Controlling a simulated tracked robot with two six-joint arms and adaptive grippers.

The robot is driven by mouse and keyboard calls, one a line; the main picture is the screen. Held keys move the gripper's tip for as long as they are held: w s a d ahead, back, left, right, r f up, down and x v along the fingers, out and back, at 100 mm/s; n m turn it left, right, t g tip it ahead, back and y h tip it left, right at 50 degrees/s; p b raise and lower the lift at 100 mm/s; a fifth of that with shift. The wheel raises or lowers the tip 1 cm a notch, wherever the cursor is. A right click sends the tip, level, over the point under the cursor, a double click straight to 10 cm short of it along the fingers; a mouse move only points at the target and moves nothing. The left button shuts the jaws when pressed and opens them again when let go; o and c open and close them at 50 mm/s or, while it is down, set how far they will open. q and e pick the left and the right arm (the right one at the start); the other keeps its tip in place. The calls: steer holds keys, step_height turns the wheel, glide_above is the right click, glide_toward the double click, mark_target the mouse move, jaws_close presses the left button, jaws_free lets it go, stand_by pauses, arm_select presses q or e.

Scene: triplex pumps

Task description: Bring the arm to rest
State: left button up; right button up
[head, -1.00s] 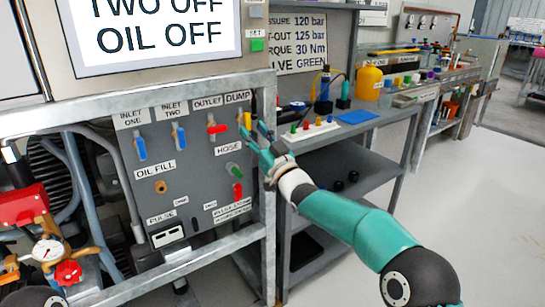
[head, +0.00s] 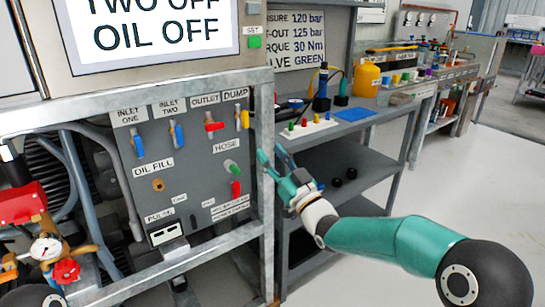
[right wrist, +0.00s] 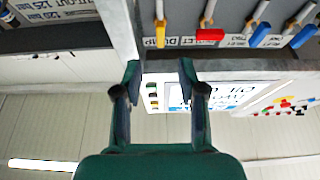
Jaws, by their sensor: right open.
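My right arm reaches in from the lower right of the head view. Its teal gripper (head: 272,161) is open and empty, in front of the pump rig's right metal post (head: 264,215). In the right wrist view the two fingers of the gripper (right wrist: 158,75) stand apart with nothing between them. The grey valve panel (head: 190,150) is left of the gripper. The yellow dump lever (head: 244,119) and the red outlet lever (head: 214,126) are clear of the fingers; both also show in the wrist view. My left gripper is not in view.
Blue inlet levers (head: 139,146) are on the panel's left. A grey shelf bench (head: 345,165) stands behind the arm with a yellow jug (head: 367,81) and a blue mat (head: 354,114). A pressure gauge (head: 45,249) is at lower left. The floor (head: 440,200) at right is clear.

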steer(key=d+f+m+g+h, duration=0.1)
steer(key=d+f+m+h, duration=0.15)
steer(key=f, duration=0.65)
steer(key=d+f+m+g+h, duration=0.1)
steer(key=d+f+h, duration=0.15)
steer(key=f, duration=0.65)
steer(key=s+d+f+m+g+h, duration=0.15)
steer(key=s+f, duration=0.25)
steer(key=f, duration=0.5)
steer(key=s+d+f+m+g, duration=0.1)
steer(key=s+f+g, duration=0.25)
steer(key=f, duration=0.45)
steer(key=s+f+m+g, duration=0.2)
steer(key=s+f+g, duration=0.3)
steer(key=s+f, duration=0.8)
steer(key=s+a+f+g, duration=0.1)
steer(key=s+g, duration=0.3)
steer(key=s, duration=0.6)
steer(key=s+f+g, duration=0.2)
steer(key=s+g, duration=0.1)
steer(key=s, duration=0.7)
step_height(320, 180, up, 30)
steer(key=w+p, duration=0.1)
steer(key=p, duration=2.8)
steer(key=shift+f+h, duration=0.2)
steer(key=shift+h, duration=0.15)
